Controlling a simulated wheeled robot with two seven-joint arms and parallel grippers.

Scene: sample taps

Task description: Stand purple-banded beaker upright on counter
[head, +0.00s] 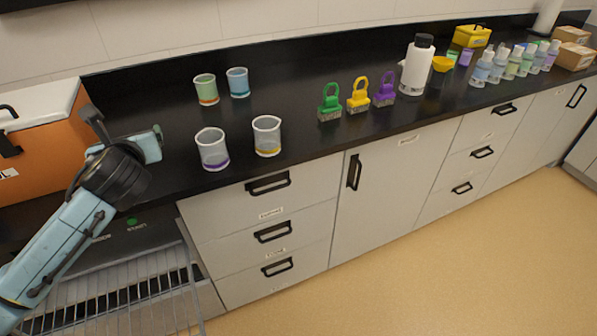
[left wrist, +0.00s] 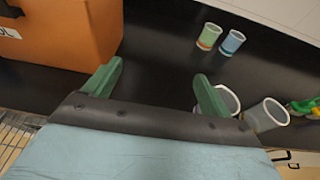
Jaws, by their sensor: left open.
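The purple-banded beaker (head: 212,150) stands upright on the black counter near its front edge, clear with a purple band low on its side. In the left wrist view its rim (left wrist: 231,101) shows just beyond my right-hand finger, which hides part of it. My left gripper (head: 155,143) is open and empty, to the left of this beaker in the head view and apart from it. Its two green fingers (left wrist: 155,85) show in the left wrist view with bare counter between them. My right gripper is in neither view.
A yellow-banded beaker (head: 267,136) stands close on the right. A green beaker (head: 206,89) and a blue beaker (head: 238,82) stand behind. An orange box (head: 50,150) is at the left. Green (head: 330,102), yellow and purple handled tools stand farther right.

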